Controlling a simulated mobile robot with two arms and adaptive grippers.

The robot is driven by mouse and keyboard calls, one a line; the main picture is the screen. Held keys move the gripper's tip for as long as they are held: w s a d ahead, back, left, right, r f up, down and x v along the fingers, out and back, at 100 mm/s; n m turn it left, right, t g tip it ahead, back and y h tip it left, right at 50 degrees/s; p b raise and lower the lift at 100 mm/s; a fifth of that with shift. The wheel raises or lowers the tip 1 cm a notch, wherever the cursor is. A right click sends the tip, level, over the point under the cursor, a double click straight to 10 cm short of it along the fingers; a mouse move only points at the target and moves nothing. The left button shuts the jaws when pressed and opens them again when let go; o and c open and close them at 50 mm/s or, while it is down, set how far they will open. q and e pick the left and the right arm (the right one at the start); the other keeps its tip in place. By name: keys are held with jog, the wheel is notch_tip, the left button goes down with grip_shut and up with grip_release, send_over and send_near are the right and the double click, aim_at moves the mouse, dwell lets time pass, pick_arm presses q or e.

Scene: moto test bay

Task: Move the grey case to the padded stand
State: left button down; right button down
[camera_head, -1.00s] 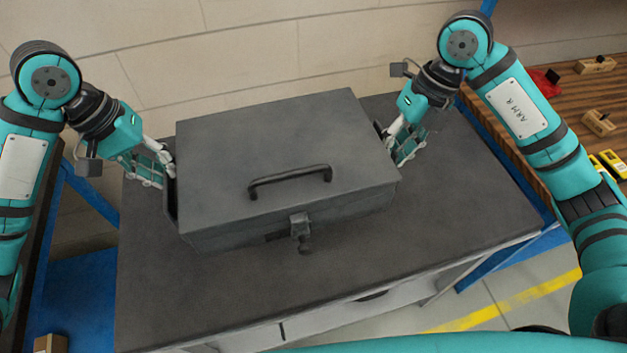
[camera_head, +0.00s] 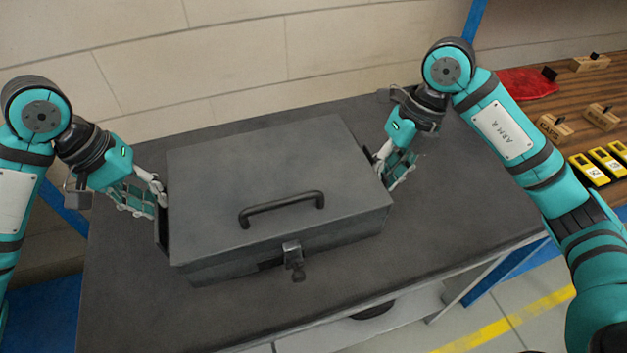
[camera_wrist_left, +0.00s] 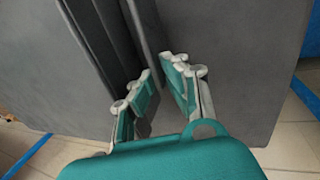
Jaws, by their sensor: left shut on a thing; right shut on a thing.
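The grey case (camera_head: 270,185) is a closed metal box with a black lid handle and a front latch. It is over the dark grey top of a stand (camera_head: 450,215); I cannot tell whether its underside touches, or whether this top is padded. My left gripper (camera_head: 157,192) is shut on the case's left side, with its fingers at a dark side piece.
A wooden bench (camera_head: 575,92) at the right holds a red cloth (camera_head: 525,84), several wooden blocks and yellow labelled items (camera_head: 605,160). A light block wall stands behind. The dark top is bare right of the case and in front of it.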

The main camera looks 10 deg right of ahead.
aim_at(163, 215)
pick_arm(q)
jog(key=shift+d, duration=0.25)
pick_arm(e)
jog(key=shift+a, duration=0.3)
